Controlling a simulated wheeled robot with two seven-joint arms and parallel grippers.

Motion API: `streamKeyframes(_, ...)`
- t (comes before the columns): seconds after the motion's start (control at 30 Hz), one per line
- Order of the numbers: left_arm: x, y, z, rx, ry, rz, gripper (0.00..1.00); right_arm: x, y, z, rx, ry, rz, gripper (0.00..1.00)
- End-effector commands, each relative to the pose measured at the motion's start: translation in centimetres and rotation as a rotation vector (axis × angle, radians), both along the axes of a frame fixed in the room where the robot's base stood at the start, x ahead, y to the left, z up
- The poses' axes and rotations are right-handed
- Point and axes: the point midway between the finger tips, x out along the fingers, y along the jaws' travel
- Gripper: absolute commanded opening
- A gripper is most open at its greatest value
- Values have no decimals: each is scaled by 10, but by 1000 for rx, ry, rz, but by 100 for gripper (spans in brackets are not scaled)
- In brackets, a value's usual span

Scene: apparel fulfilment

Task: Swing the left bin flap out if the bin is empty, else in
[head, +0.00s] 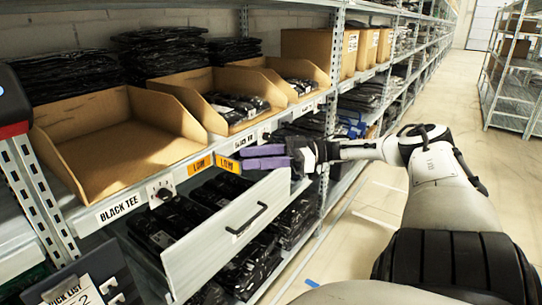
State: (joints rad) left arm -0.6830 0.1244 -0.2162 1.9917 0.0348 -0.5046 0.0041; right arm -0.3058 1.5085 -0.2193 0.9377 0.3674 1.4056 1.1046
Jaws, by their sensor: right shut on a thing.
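The left bin (105,109), a tan open-front box above the BLACK TEE label (118,207), is empty; its bare floor shows. At its right front corner an orange LOW plate (200,164) lies along the shelf edge. A second orange LOW plate, the flap (228,164), stands out from the edge just right of it. My right gripper (248,158), with purple fingers, reaches in from the right and is shut on this flap at its right end. The fingers hide part of the flap. My left gripper is not in view.
The bin to the right (216,88) holds black bagged garments. Below, a drawer (230,237) with a black handle stands open with bagged garments. A knob (161,192) sits on the shelf edge. A clipboard (83,290) is at bottom left. The aisle at right is clear.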

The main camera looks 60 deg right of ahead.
Motion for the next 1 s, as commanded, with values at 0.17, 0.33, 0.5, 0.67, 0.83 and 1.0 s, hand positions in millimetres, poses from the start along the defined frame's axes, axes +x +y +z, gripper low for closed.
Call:
streamKeyframes(0.17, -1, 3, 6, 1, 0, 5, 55, -30, -29, 3, -7, 1, -16, 35)
streamKeyframes(0.33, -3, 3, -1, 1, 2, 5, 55, -55, -45, -2, -7, 2, -4, 35)
streamKeyframes(0.5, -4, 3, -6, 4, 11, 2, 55, -69, -53, -2, -4, 3, 4, 35)
streamKeyframes(0.67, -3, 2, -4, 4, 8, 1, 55, -71, -54, -1, -2, 5, 9, 35)
streamKeyframes(0.83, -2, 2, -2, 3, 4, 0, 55, -71, -54, -2, -2, 5, 9, 35)
streamKeyframes(1.0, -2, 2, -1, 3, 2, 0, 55, -71, -54, -2, -3, 5, 10, 35)
